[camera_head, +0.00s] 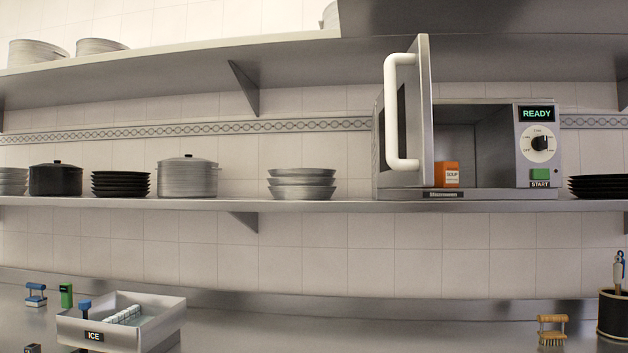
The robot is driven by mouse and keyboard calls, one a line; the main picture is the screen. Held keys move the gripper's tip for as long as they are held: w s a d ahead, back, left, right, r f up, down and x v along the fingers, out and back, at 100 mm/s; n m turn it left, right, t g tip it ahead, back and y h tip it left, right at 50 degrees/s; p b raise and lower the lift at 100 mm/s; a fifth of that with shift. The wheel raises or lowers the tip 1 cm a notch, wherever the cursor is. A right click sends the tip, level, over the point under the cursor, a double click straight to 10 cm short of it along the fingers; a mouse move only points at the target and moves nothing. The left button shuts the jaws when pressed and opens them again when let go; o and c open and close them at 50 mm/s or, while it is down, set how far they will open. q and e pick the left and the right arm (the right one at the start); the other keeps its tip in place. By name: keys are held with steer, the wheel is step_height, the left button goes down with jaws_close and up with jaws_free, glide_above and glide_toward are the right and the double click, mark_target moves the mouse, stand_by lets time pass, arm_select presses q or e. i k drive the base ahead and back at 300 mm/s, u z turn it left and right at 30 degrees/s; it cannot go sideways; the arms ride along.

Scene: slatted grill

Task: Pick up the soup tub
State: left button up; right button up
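The soup tub (446,174) is a small orange box-like container with a white label reading "SOUP". It stands upright inside the microwave (480,195), near the left of the opening and close to the front. The microwave sits on the middle shelf with its door (423,115) swung open toward me. The door's white handle (391,112) faces left, and the door's edge is just left of the tub. Neither of my grippers shows in the head view.
The steel shelf (235,201) also holds pots, stacked dark plates (121,184) and stacked bowls (302,185). Another shelf runs above. On the counter below are an ice bin (72,325), brushes (552,329) and a dark utensil holder (613,315); the counter's middle is clear.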

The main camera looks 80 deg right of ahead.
mark_target(446, 174)
steer(key=u, duration=0.15)
steer(key=k, duration=1.9)
steer(key=z, duration=0.65)
